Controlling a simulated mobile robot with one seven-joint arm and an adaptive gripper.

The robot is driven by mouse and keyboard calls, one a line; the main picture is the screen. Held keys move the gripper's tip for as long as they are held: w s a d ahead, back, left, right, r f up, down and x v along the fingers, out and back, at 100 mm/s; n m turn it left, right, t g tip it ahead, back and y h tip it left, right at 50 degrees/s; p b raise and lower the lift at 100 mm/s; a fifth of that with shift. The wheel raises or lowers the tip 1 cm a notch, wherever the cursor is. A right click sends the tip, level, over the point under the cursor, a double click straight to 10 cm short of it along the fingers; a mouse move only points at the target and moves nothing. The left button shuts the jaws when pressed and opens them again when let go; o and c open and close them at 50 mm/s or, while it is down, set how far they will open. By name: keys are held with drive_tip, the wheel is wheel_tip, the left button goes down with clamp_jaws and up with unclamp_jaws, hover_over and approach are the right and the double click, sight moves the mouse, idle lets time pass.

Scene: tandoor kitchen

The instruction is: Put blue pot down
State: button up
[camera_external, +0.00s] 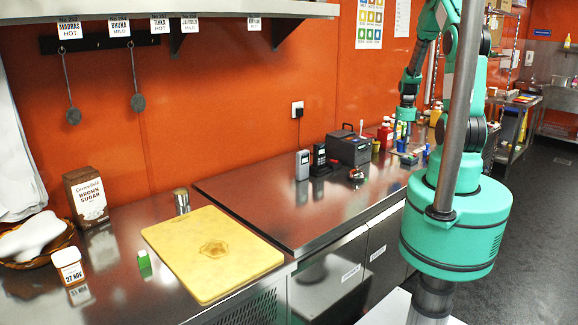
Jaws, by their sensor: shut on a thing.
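My gripper (403,128) is at the far end of the steel counter, pointing down among several small items. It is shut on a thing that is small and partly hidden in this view. A small blue shape, which looks like the blue pot (401,146), shows just below the fingers, close to the counter top. I cannot tell whether its base touches the counter.
A black box-shaped device (349,148) and two handheld units stand left of my gripper. Red and yellow bottles (384,136) stand close by it. The steel counter (290,205) in front is clear. A yellow cutting board (212,252) lies nearer.

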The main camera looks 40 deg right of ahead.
wheel_tip(320, 180, up, 7)
drive_tip(key=shift+r, duration=0.1)
drive_tip(key=shift+w+a+r, duration=0.15)
drive_tip(key=shift+w+r, duration=0.05)
drive_tip(key=shift+w+a, duration=0.2)
drive_tip(key=shift+w, duration=0.1)
drive_tip(key=w+a+n, duration=0.6)
drive_tip(key=w+a, duration=1.6)
drive_tip(key=a, duration=0.4)
drive_tip(key=w+a+n, duration=0.3)
drive_tip(key=a, duration=1.5)
drive_tip(key=w+a+n, duration=0.2)
drive_tip(key=a+n, duration=0.1)
drive_tip(key=a, duration=1.5)
drive_tip(key=s+a+n+p, duration=0.1)
drive_tip(key=s+a+n, duration=0.4)
drive_tip(key=a, duration=1.2)
drive_tip(key=s+a+n, duration=0.1)
drive_tip(key=s+a, duration=0.7)
drive_tip(key=a, duration=1)
drive_tip(key=s+a+n, duration=0.4)
drive_tip(key=s+a, duration=1.9)
drive_tip(key=s, duration=0.3)
drive_tip(key=shift+n, duration=0.3)
drive_tip(key=f, duration=0.7)
drive_tip(key=s+f, duration=0.1)
drive_tip(key=f, duration=0.3)
drive_tip(key=shift+a+f, duration=0.1)
drive_tip(key=shift+a, duration=0.05)
